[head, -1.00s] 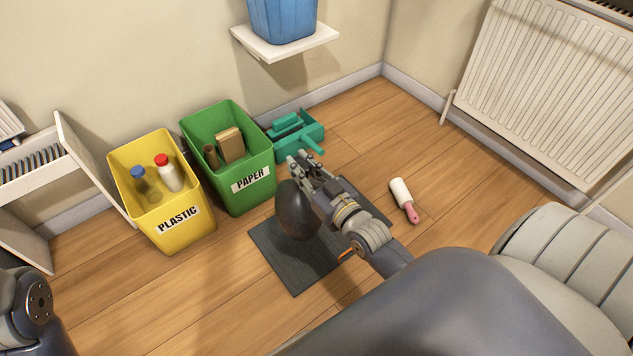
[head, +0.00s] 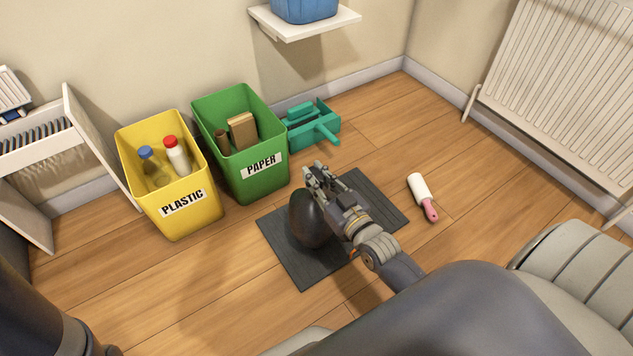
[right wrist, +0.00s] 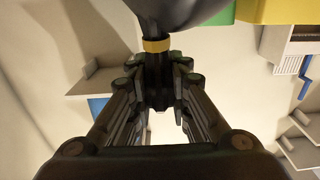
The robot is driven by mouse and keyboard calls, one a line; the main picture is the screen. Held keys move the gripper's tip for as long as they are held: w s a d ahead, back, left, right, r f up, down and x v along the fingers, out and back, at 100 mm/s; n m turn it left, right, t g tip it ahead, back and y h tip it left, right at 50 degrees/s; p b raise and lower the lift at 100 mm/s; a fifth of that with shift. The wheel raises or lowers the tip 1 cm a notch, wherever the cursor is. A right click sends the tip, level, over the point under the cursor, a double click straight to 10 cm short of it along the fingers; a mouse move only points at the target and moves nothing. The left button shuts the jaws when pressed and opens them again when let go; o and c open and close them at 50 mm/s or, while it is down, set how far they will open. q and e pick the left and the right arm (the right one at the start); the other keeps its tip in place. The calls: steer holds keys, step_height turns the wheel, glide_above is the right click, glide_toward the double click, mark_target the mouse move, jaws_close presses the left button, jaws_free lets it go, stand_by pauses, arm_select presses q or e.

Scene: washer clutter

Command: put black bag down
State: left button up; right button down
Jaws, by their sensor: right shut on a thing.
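A black bag (head: 308,220), rounded and glossy, is over the dark grey mat (head: 295,270) in the head view. My right gripper (head: 318,174) is at the bag's upper right side. In the right wrist view the fingers (right wrist: 157,92) are shut on the bag's gathered neck, just past a yellow tie (right wrist: 156,45). I cannot tell whether the bag's underside touches the mat. My left gripper is not in view; only part of my left arm shows at the lower left.
A yellow PLASTIC bin (head: 180,215) with bottles and a green PAPER bin (head: 250,185) stand behind the mat. A teal dustpan-like item (head: 315,130) is beside the green bin. A lint roller (head: 423,197) lies right of the mat.

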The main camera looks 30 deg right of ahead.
steer(key=shift+r, duration=0.1)
stand_by(0.3)
steer(key=c, duration=1.5)
jaws_free()
steer(key=shift+f, duration=0.3)
steer(key=shift+r, duration=0.1)
